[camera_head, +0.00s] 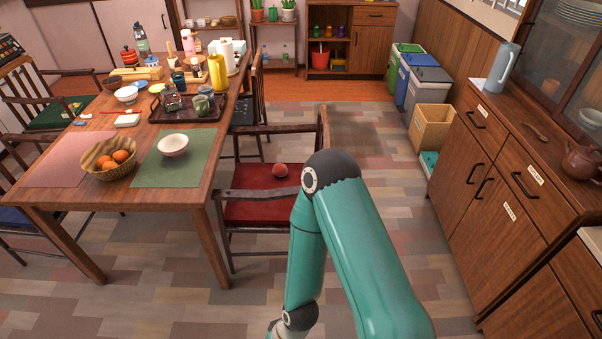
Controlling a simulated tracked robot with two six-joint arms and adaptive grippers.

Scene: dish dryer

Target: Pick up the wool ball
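A small round reddish-pink ball (280,170), which looks like the wool ball, rests on the red seat (262,206) of a wooden chair at the right side of the table. It is too small to make out its texture. One of my teal arms stands in front of the chair, its bent joint just right of the ball and not covering it. The forearm runs down to the bottom edge, where the view cuts it off before any fingers show. Neither gripper is in view.
The wooden dining table (204,178) holds a basket of oranges (99,174), a white bowl (173,145), a dark tray and bottles. The chair's armrest (258,194) and back stand around the seat. Wooden cabinets (500,215) line the right. Floor between is clear.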

